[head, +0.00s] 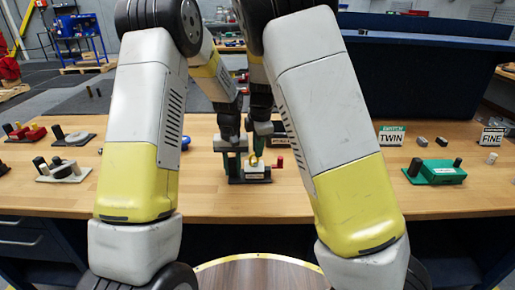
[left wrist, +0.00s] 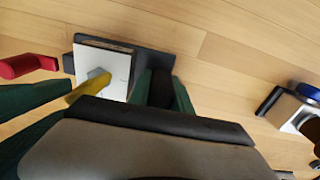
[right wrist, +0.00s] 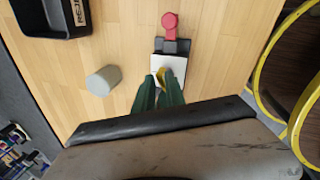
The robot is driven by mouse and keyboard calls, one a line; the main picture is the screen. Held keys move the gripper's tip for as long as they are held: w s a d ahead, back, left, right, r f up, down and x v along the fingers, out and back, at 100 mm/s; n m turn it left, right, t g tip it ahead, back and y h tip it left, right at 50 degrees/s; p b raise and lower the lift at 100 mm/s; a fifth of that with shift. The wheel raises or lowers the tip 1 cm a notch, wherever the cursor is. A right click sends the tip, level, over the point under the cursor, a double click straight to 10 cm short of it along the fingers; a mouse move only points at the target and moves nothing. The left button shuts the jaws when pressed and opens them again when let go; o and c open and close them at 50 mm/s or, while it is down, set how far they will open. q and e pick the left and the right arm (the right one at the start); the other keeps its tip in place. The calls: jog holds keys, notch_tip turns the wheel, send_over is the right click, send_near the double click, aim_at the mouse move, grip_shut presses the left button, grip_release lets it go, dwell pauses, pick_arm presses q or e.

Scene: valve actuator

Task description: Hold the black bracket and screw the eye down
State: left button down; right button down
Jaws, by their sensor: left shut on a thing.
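The valve actuator (head: 250,173) sits on the bench in front of me, with a dark base, a white top plate (left wrist: 105,68) and a red handle (right wrist: 170,20). The yellow eye (left wrist: 85,90) stands on a grey stem over the white plate. My left gripper (head: 232,162) is shut on the black bracket (left wrist: 162,88) beside the plate. My right gripper (head: 258,155) is at the yellow eye, its green fingers (right wrist: 159,82) on either side of it. Whether they press on the eye is unclear. The fingertips hide part of the eye and bracket.
A black reject bin (right wrist: 55,18) and a grey cylinder (right wrist: 102,80) stand near the actuator. A green fixture (head: 435,172) and a "TWIN" sign (head: 391,136) are on the right. Other fixtures (head: 63,171) are on the left. Bench wood around the actuator is mostly clear.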

jog(key=shift+s+a, duration=0.15)
jog(key=shift+s, duration=0.05)
dwell(0.4)
jog(key=shift+f+m, duration=0.1)
jog(key=shift+m, duration=0.2)
pick_arm(q)
jog(key=shift+w, duration=0.1)
pick_arm(e)
jog(key=shift+s+a+m+h, duration=0.1)
jog(key=shift+m+h, duration=0.2)
jog(key=shift+m, duration=1)
jog(key=c, duration=1.5)
grip_release()
jog(key=shift+r, duration=0.25)
notch_tip(320, 180, up, 11)
jog(key=s, duration=0.2)
jog(key=shift+r, duration=0.2)
